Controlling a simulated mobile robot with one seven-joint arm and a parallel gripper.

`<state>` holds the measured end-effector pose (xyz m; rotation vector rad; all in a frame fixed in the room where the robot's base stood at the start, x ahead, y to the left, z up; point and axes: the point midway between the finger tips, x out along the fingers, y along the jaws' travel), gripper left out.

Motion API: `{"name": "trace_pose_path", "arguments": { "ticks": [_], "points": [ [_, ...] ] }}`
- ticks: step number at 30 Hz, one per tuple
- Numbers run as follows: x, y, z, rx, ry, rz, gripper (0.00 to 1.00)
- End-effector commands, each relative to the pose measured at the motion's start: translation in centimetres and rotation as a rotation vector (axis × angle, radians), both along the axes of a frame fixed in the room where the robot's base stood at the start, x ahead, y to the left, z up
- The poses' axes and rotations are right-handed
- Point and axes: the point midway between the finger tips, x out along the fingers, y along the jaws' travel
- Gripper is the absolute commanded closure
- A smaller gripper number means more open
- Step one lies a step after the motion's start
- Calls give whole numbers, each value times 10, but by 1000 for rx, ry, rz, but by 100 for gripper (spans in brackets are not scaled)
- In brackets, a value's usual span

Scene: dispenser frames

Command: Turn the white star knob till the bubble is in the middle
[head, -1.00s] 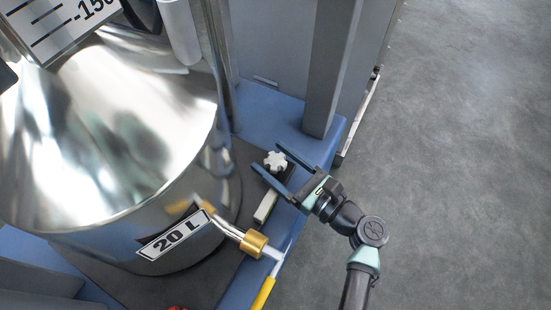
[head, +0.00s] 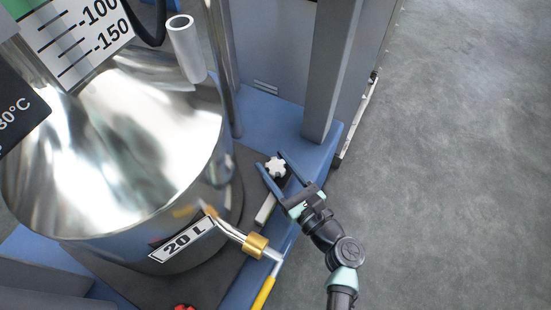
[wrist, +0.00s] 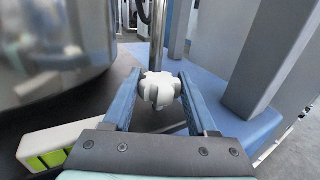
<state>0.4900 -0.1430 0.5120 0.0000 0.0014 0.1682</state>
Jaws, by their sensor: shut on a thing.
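The white star knob (head: 276,167) stands on the blue base plate by the foot of the grey post. It also shows in the middle of the wrist view (wrist: 158,91). My gripper (head: 271,160) has its two blue fingers on either side of the knob and is shut on it; the wrist view shows the fingers (wrist: 158,77) flanking its lobes. A pale bar-shaped level (head: 265,209) lies just below the knob. In the wrist view the level (wrist: 75,137) shows green windows at the lower left, partly cut off by my gripper. I cannot make out the bubble.
A shiny steel vessel (head: 130,160) marked 20 L stands close on the left. A brass-collared tap with a yellow handle (head: 263,293) sticks out below the level. The grey post (head: 330,75) rises behind the knob. Open floor (head: 460,180) lies to the right.

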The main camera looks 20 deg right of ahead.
Motion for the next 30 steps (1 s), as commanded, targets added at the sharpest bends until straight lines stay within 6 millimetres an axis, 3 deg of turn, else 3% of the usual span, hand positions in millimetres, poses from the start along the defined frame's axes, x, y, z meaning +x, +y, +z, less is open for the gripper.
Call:
{"name": "trace_pose_path", "arguments": {
  "ticks": [12, 30],
  "points": [
    [-1, 0, -2, 1, 0, -228, 98],
    [0, 0, -1, 1, 0, -276, 98]
  ]
}}
